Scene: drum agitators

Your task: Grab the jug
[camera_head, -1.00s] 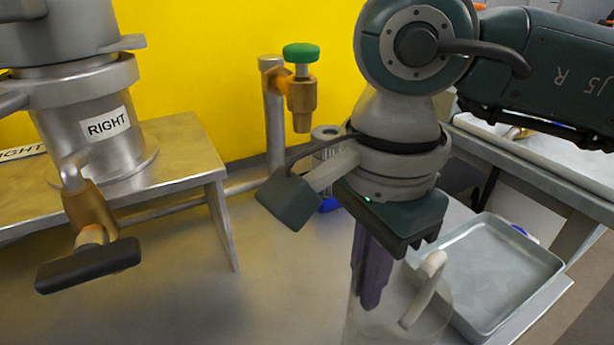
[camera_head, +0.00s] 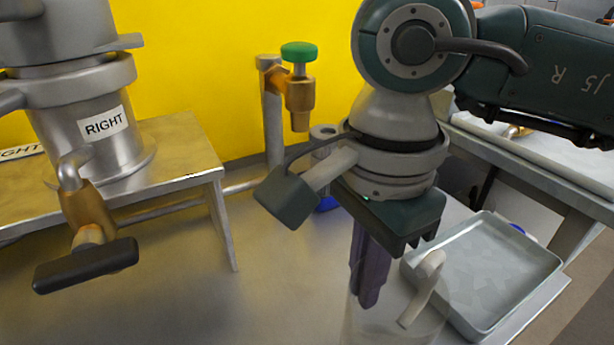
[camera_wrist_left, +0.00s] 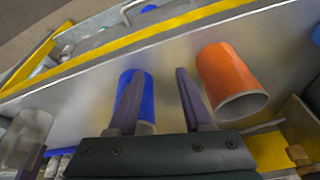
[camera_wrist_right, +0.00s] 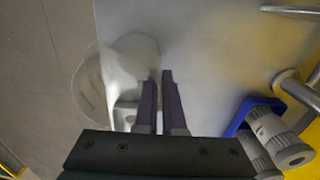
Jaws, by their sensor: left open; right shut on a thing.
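The jug (camera_head: 424,316) is see-through with a thick white handle (camera_head: 424,290), at the bottom of the head view and partly cut off. My right gripper (camera_head: 366,298) points down at its left side, opposite the handle in that view. In the right wrist view the jug (camera_wrist_right: 92,88) lies just left of the nearly closed fingers (camera_wrist_right: 158,78). The right gripper is shut on the jug; the exact contact is hard to see. My left gripper (camera_wrist_left: 156,82) is open in the left wrist view, above a blue cup (camera_wrist_left: 145,92), with an orange cup (camera_wrist_left: 232,78) to its right.
A grey tray (camera_head: 490,325) lies right of the jug. A metal vessel labelled RIGHT (camera_head: 105,145) with a black-handled valve (camera_head: 88,265) stands at left on a metal stand (camera_head: 185,150). A green-knobbed tap (camera_head: 300,90) stands behind. Bench left of the jug is clear.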

